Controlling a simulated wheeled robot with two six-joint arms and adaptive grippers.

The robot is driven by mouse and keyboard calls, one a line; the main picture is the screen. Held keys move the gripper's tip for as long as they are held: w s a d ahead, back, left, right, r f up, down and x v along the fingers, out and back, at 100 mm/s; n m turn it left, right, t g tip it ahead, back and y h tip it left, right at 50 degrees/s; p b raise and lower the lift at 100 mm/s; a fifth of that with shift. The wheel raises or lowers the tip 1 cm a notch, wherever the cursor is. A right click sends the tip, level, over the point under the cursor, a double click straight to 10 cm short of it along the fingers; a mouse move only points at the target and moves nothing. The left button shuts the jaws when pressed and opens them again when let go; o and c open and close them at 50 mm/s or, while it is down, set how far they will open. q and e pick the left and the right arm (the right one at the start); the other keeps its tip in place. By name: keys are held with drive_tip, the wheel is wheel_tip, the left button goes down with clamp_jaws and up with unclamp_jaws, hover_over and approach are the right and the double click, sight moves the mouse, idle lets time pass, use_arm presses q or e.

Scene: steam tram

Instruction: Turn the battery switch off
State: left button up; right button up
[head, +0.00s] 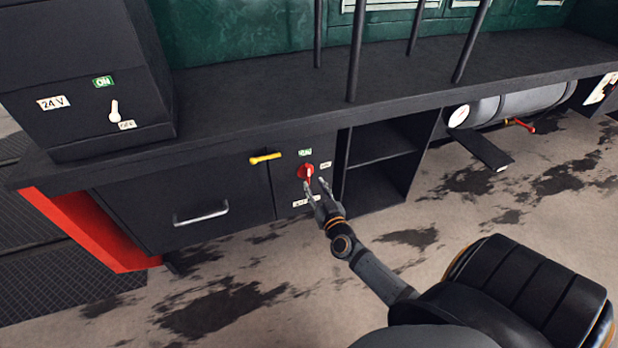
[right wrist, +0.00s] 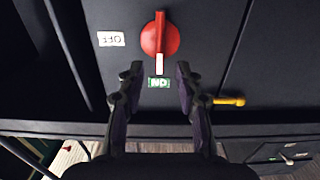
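A red rotary switch (head: 306,172) sits on the dark cabinet front. In the right wrist view, which is upside down, the red knob (right wrist: 160,36) has its white pointer at the green ON label (right wrist: 159,82). The white OFF label (right wrist: 111,39) is to one side of the knob. My right gripper (head: 316,186) is in front of the switch. In the right wrist view its fingers (right wrist: 158,68) are apart with nothing between them, just short of the knob. The white label (head: 306,201) under the switch is too small to read. My left gripper is not in view.
A box with a 24 V label (head: 53,103) and a white lever (head: 114,111) stands on the counter. Open shelves (head: 380,160) are to the right.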

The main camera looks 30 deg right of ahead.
sight(309, 175)
drive_tip(key=b+x, duration=0.1)
drive_tip(key=x, duration=0.4)
drive_tip(key=shift+f, duration=0.15)
drive_tip(key=shift+w+d, duration=0.1)
drive_tip(key=shift+w, duration=0.45)
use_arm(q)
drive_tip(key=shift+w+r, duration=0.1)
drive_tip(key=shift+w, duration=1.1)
use_arm(e)
clamp_jaws()
